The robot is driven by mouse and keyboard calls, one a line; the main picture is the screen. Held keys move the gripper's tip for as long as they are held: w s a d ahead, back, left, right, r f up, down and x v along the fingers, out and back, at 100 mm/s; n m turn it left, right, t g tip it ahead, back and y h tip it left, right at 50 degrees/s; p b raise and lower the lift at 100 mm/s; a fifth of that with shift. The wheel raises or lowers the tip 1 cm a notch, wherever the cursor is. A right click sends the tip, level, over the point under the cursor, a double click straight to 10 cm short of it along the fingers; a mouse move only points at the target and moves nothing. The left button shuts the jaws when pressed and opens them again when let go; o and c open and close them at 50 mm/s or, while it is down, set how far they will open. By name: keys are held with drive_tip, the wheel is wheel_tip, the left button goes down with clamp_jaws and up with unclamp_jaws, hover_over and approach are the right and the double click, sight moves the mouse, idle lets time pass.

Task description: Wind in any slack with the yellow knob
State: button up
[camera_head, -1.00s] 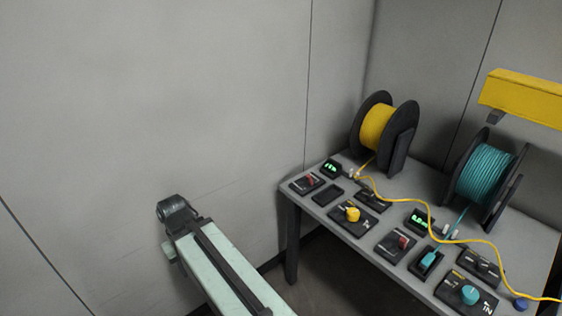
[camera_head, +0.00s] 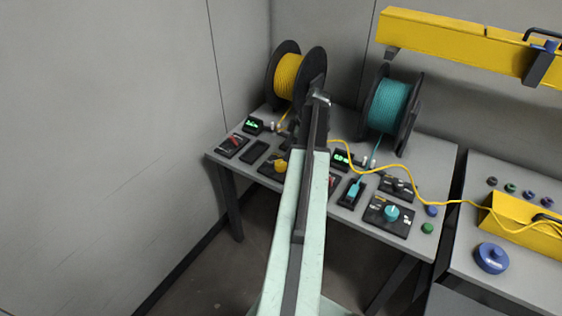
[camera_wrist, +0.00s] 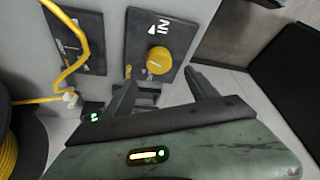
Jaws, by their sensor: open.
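The yellow knob (camera_head: 281,165) sits on a dark panel on the left half of the table, partly hidden behind my arm. In the wrist view the yellow knob (camera_wrist: 159,60) stands on its plate beside the "IN" mark and arrow. My gripper (camera_wrist: 162,78) is open, its two fingers apart and pointing toward the knob, with nothing between them. The yellow spool (camera_head: 288,77) stands at the back left. Yellow cable (camera_head: 410,178) runs in a loose wavy line rightward across the table; the wrist view also shows yellow cable (camera_wrist: 80,45).
A teal spool (camera_head: 389,105) and teal knob (camera_head: 391,212) are to the right. A yellow beam (camera_head: 450,40) hangs over the back right. A second table holds a yellow box (camera_head: 520,225) and a blue round object (camera_head: 491,258). Small displays and switches crowd the table.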

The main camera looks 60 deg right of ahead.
sight(282, 163)
drive_tip(key=b+x, duration=0.7)
drive_tip(key=x, duration=0.1)
drive_tip(key=shift+s+d+b, duration=0.15)
drive_tip(key=shift+s+b, duration=0.05)
drive_tip(key=shift+b, duration=0.1)
drive_tip(key=shift+r, duration=0.1)
drive_tip(key=shift+c, duration=0.3)
drive_tip(key=c, duration=1)
drive_tip(key=shift+a, duration=0.2)
drive_tip(key=c, duration=0.3)
drive_tip(key=shift+d, duration=0.1)
drive_tip(key=shift+m, duration=0.3)
